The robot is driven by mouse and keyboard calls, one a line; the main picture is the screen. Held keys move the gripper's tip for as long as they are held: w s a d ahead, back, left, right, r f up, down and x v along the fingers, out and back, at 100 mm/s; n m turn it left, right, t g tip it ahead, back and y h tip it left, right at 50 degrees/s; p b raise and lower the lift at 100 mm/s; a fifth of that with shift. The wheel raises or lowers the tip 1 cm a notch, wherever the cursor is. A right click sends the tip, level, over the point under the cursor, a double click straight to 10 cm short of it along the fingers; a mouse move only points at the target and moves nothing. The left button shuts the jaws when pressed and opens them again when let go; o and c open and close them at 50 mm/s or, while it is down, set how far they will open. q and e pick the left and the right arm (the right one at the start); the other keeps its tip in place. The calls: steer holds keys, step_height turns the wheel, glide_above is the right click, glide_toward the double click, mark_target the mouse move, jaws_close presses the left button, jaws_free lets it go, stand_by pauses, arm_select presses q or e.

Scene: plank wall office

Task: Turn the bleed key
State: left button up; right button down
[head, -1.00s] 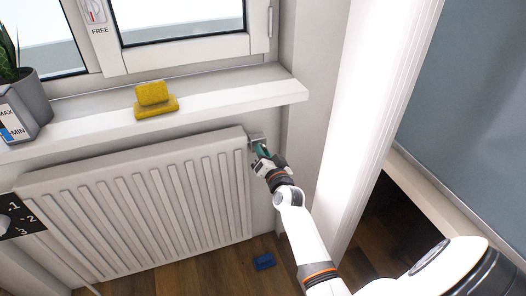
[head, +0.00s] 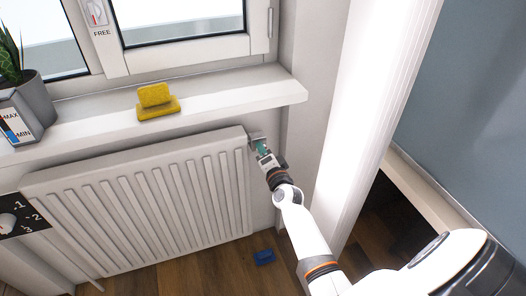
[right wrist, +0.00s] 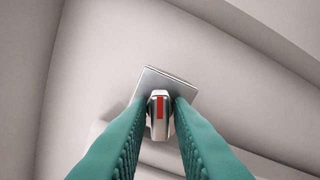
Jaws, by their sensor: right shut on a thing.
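The bleed key (right wrist: 158,108) shows in the right wrist view as a small silver key with a red stripe on its end. It stands in front of a square metal plate (right wrist: 160,78), which looks tilted in that view. My right gripper (head: 263,147) is at the upper right corner of the white radiator (head: 140,205). In the right wrist view its two green ribbed fingers (right wrist: 158,122) close on the key from both sides. The far side of the key is hidden. My left gripper is not in view.
A window sill (head: 225,92) juts out above the radiator, with a yellow sponge-like block (head: 157,101) and a potted plant (head: 30,100) on it. A black dial plate (head: 22,218) is at the left. A blue block (head: 264,256) lies on the floor.

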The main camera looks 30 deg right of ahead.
steer(key=c, duration=1.5)
jaws_free()
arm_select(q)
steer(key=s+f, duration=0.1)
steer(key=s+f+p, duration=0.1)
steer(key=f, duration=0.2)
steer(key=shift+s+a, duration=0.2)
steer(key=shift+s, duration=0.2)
arm_select(e)
steer(key=v, duration=1.2)
steer(key=shift+s, duration=0.1)
steer(key=shift+f, duration=0.1)
